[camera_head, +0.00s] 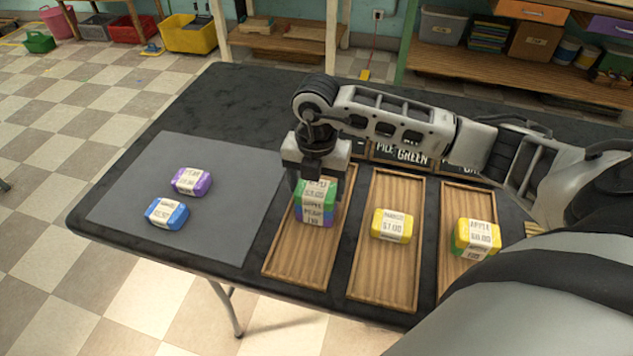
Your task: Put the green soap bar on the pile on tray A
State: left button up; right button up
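A green soap bar (317,189) with a white label is at the top of a pile on the left wooden tray (295,262). Blue and purple edges (315,217) show below it in the pile. My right gripper (317,181) points down over this pile, its fingers close around the green bar. Whether the fingers press on the bar or stand slightly apart from it cannot be told. The tray letters cannot be read; the signs behind are partly covered by my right arm. My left gripper is not in view.
The middle tray (384,278) holds a yellow bar (392,225). The right tray (452,274) holds a yellow bar (477,236) on a green one. A purple bar (191,181) and a blue bar (167,213) lie apart on the grey mat (226,236), which is otherwise clear.

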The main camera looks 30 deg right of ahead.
aim_at(316, 189)
jog(key=o, duration=0.3)
jog(key=shift+o, duration=0.2)
notch_tip(316, 189, up, 12)
jog(key=shift+r, duration=0.2)
dwell(0.5)
